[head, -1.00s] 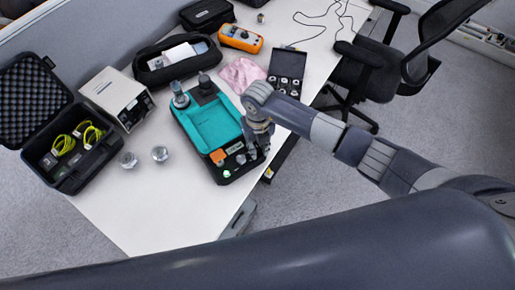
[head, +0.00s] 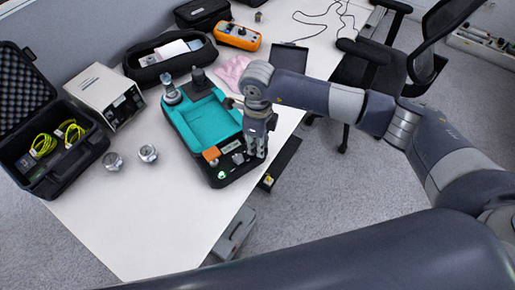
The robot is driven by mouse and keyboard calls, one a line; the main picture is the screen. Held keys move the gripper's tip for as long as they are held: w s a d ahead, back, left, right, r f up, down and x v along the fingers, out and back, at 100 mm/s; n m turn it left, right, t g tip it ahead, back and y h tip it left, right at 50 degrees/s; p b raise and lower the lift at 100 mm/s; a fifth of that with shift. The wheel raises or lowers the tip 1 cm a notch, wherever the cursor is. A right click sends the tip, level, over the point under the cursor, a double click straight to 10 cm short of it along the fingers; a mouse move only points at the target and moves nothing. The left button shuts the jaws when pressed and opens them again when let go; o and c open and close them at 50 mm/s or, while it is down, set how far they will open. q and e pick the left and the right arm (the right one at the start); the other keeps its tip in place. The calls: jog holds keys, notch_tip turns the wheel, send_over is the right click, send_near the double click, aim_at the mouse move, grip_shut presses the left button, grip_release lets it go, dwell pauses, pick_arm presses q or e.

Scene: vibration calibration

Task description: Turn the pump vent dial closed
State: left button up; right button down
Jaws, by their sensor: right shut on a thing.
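The teal and black pump case (head: 199,121) lies on the white table, with its control panel at the near end. An orange block (head: 211,154), a small display, a grey knob (head: 238,158) and a green button (head: 221,175) show on the panel. My right gripper (head: 253,155) points down at the panel's right corner and is shut on the pump vent dial, which its fingers and wrist largely hide. The dial's exact angle cannot be seen. My left gripper is out of view.
Two metal fittings (head: 148,153) stand left of the pump. Beyond them are an open case with yellow cables (head: 48,147), a white box instrument (head: 104,92) and an orange meter (head: 238,36). An office chair (head: 377,65) stands right of the table. The near table is clear.

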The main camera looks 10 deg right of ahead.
jog(key=shift+n+b, duration=0.8)
jog(key=shift+n, duration=0.1)
jog(key=shift+w, duration=0.1)
jog(key=c, duration=1.7)
grip_release()
notch_tip(320, 180, up, 12)
jog(key=shift+r, duration=0.1)
